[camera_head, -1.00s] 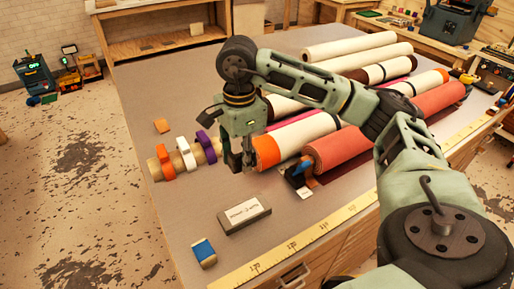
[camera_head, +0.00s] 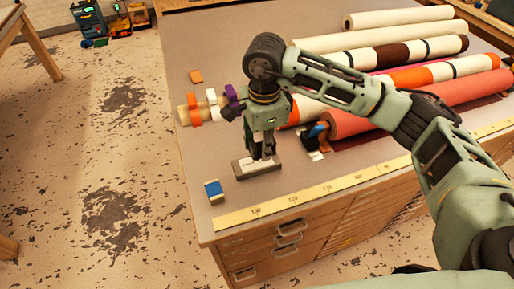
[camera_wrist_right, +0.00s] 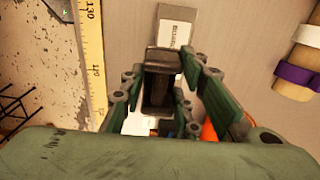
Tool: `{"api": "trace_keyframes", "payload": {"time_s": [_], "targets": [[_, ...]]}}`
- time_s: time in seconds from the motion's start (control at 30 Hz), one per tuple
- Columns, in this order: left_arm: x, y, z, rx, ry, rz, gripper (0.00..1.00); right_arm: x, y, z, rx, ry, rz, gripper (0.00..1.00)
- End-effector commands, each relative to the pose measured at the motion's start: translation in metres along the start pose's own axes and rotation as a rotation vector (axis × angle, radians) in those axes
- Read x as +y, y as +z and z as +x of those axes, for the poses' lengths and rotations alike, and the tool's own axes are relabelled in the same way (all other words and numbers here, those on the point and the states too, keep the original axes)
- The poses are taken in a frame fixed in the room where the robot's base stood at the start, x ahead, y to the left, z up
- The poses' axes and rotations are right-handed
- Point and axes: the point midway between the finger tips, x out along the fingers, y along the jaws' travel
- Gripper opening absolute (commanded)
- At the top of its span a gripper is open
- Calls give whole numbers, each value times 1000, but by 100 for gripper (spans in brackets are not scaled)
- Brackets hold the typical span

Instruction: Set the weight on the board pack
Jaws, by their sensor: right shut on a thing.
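The board pack (camera_head: 240,171), a flat grey block with a white label, lies near the front left of the worktable. It also shows in the right wrist view (camera_wrist_right: 174,30), partly covered. My right gripper (camera_head: 262,158) points down over the pack. It is shut on a dark block, the weight (camera_wrist_right: 160,68), which sits between the fingers in the right wrist view. The gripper hides most of the weight in the head view. I cannot tell whether its underside touches the pack. My left gripper is out of view.
A yellow ruler (camera_head: 300,197) runs along the front edge. Banded rolls (camera_head: 194,112) lie behind, and a red roll (camera_head: 375,118) lies to the right. An orange block (camera_head: 196,76) sits at the back left.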

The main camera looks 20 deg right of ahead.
Motion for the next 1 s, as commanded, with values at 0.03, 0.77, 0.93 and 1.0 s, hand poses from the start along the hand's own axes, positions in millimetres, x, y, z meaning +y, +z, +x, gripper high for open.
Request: {"api": "trace_keyframes", "payload": {"time_s": [0.03, 0.77, 0.93, 1.0], "targets": [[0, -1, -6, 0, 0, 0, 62, -6, 5, 1, -2, 2, 1, 0], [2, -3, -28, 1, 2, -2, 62, -19, 12, 53, -1, -2, 0, 0], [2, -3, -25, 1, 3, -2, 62, -19, 12, 55, -1, -2, 1, 0], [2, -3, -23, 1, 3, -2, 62, -19, 12, 57, -1, -2, 1, 0]]}}
